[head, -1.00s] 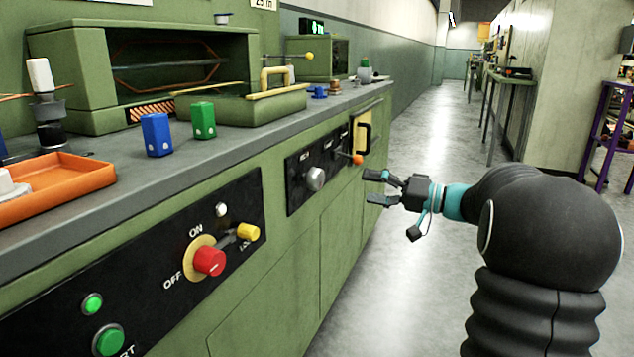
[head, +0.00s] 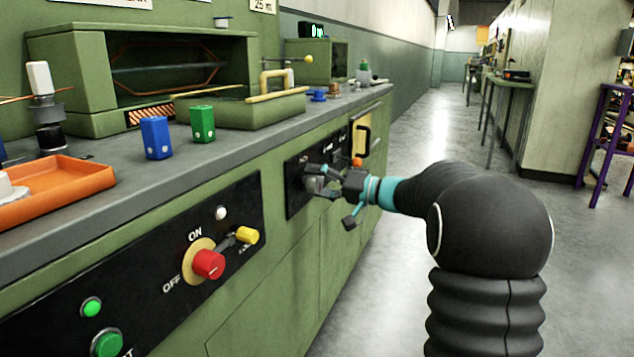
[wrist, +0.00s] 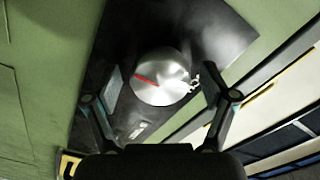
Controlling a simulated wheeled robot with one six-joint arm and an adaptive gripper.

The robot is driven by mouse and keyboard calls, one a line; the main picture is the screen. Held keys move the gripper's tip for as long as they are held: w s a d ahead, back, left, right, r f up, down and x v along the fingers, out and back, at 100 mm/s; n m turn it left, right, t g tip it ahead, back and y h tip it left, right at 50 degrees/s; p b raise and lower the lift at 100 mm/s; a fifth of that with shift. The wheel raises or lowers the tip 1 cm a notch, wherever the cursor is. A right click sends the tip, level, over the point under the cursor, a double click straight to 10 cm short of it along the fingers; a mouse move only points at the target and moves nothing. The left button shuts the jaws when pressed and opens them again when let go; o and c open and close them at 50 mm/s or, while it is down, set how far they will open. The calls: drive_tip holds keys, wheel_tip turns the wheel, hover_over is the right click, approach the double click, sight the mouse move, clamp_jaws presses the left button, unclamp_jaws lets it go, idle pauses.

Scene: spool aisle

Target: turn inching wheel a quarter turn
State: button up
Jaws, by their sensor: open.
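The likely inching wheel is a silver round knob (wrist: 165,82) with a red pointer line, on a black panel (wrist: 115,40). In the head view the knob (head: 313,182) is partly covered by my gripper (head: 326,181). My gripper is open, with its fingers on either side of the knob. In the wrist view my gripper (wrist: 161,84) shows a gap on each side of the knob, and no clear contact shows. The red line points to the left and slightly up in the wrist view.
Left of the knob, a nearer panel carries a red switch (head: 208,264), a yellow knob (head: 247,235) and green buttons. An orange knob (head: 357,162) and a yellow plate with a black handle (head: 361,141) lie just beyond my gripper. The aisle floor (head: 420,150) to the right is clear.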

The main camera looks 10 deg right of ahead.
drive_tip(key=c, duration=1.2)
drive_tip(key=shift+o, duration=0.2)
drive_tip(key=shift+m, duration=0.3)
drive_tip(key=m+p, duration=0.1)
drive_tip(key=m, duration=0.3)
drive_tip(key=shift+m, duration=0.3)
drive_tip(key=m+p, duration=0.2)
drive_tip(key=m, duration=0.2)
drive_tip(key=shift+m, duration=0.3)
drive_tip(key=m+p, duration=0.4)
drive_tip(key=m, duration=0.1)
drive_tip(key=shift+r, duration=0.1)
drive_tip(key=shift+f+m+p, duration=0.2)
drive_tip(key=shift+m+p, duration=1.5)
drive_tip(key=shift+m, duration=0.4)
